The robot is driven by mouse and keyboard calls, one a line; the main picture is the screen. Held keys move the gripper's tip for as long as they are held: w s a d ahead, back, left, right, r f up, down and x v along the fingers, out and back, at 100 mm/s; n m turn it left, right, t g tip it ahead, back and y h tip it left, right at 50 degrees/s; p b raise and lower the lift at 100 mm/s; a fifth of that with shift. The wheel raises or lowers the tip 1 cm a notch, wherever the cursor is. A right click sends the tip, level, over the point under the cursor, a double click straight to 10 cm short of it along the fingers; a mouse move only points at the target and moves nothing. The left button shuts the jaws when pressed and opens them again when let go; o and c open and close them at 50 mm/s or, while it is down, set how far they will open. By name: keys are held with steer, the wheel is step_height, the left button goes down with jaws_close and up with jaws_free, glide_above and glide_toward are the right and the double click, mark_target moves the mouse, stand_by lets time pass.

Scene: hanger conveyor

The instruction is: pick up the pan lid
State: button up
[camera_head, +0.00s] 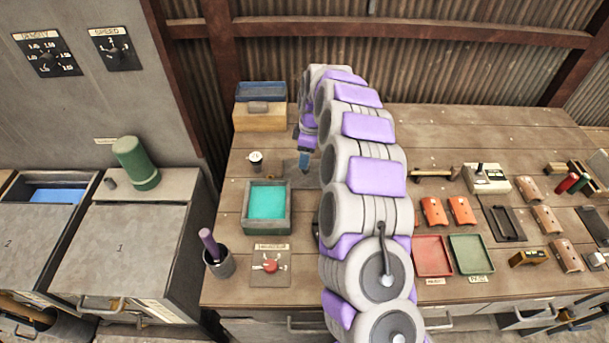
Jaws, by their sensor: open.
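A flat grey plate (290,171), which looks like the pan lid, lies on the workbench behind the square pan (247,226) with teal contents. My arm reaches across the bench, and my gripper (304,167) points down at the right part of the plate. The gripper is open. Its fingers and part of my arm hide the right part of the plate, and I cannot tell whether they touch it.
A wooden box (262,117) stands at the back. A red knob on a panel (270,265) and a pot with a purple handle (218,261) are in front. Red and green trays (470,254) lie right of my arm.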

steer(key=shift+w+d+f, duration=0.15)
steer(key=shift+f, duration=0.7)
steer(key=f, duration=0.1)
steer(key=f+b, duration=0.1)
steer(key=f, duration=0.2)
steer(key=shift+w+f, duration=0.15)
steer(key=shift+w, duration=0.15)
steer(key=shift+c, duration=0.2)
steer(key=c, duration=1)
